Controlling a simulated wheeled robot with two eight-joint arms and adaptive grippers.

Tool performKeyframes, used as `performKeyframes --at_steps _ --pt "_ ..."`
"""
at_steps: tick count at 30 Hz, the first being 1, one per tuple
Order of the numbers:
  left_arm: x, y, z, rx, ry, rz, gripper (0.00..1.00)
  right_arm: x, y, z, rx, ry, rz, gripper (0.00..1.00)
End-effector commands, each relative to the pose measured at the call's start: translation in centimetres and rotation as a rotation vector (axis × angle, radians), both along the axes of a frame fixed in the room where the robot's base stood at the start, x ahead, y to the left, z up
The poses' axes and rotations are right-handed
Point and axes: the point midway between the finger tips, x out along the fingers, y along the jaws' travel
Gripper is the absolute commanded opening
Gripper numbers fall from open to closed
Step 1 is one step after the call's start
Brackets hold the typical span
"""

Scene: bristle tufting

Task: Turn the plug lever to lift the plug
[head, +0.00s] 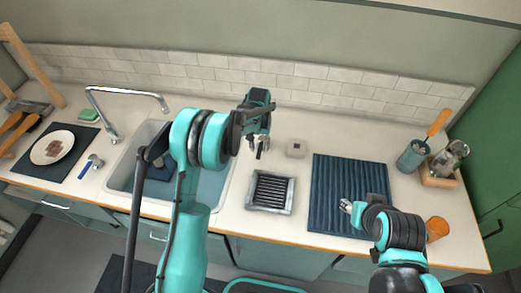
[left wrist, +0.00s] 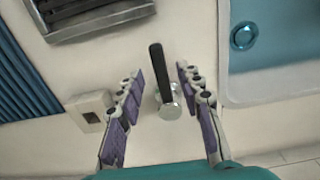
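The plug lever (left wrist: 168,108) has a black handle and a chrome base, and it stands on the counter in the left wrist view. My left gripper (left wrist: 158,78) is open, its purple-padded fingers on either side of the lever with gaps on both sides. In the head view the left gripper (head: 260,146) points down at the counter right of the sink and largely hides the lever. The plug (left wrist: 243,36) is a round blue-and-metal piece in the sink floor; it looks seated, but its height is unclear. My right gripper (head: 346,205) is over the mat, its fingers too small to read.
The sink (head: 226,190) is partly covered by my left arm. A beige box (head: 296,148) and a ribbed metal tray (head: 248,204) are near the left gripper. A dark blue mat (head: 335,175) lies right. The faucet (head: 112,132) stands left of the sink.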

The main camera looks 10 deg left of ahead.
Motion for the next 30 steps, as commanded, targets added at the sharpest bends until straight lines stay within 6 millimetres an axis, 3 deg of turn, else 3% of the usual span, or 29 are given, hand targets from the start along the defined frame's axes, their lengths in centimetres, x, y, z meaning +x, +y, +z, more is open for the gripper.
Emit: performKeyframes --at_steps 5,14,18,30 --pt "0.0 0.0 -1.7 0.0 0.0 0.0 0.36 0.0 0.0 -0.5 0.0 0.0 0.0 0.4" --pt "0.0 0.0 -1.9 0.0 0.0 0.0 0.36 0.0 0.0 -0.4 0.0 0.0 0.0 0.4" --pt "0.0 0.0 -1.9 0.0 0.0 0.0 0.0 0.0 0.0 -0.4 0.0 0.0 0.0 0.4" --pt "0.0 0.2 -1.9 0.0 0.0 -0.026 0.0 0.0 0.0 -0.5 0.0 0.0 0.0 0.4"
